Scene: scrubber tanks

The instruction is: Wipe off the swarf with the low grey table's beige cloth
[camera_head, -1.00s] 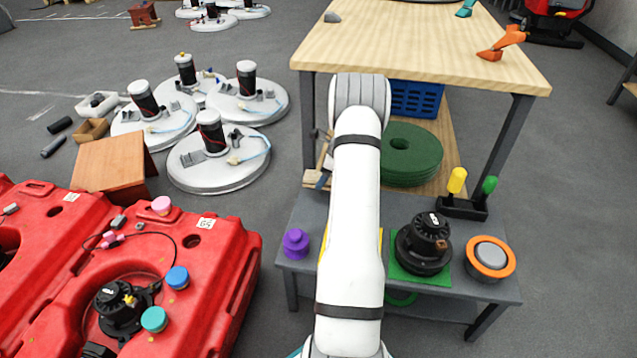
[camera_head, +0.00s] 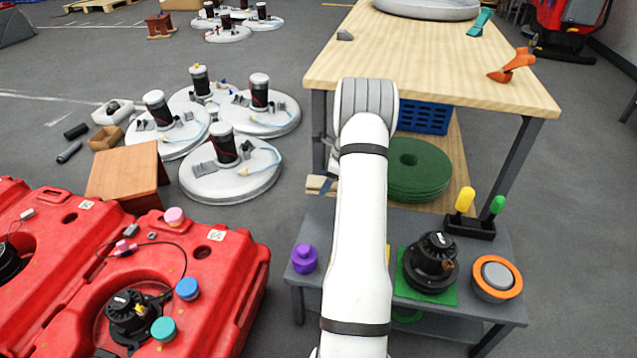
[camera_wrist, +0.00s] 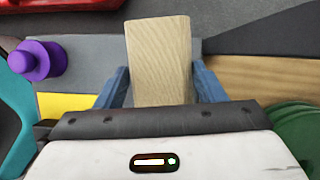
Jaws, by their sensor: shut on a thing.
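The low grey table (camera_head: 485,249) stands in front of the taller wooden bench. My arm hides the middle of that table. I cannot make out swarf for certain; a small grey lump (camera_head: 345,36) lies on the wooden bench top.
The grey table holds a purple knob (camera_head: 305,259), a black motor (camera_head: 432,262) on a green pad, an orange-ringed disc (camera_head: 496,278) and a holder with yellow and green handles (camera_head: 464,201). Red tanks (camera_head: 225,275) stand left. Green discs (camera_head: 418,175) lie under the bench.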

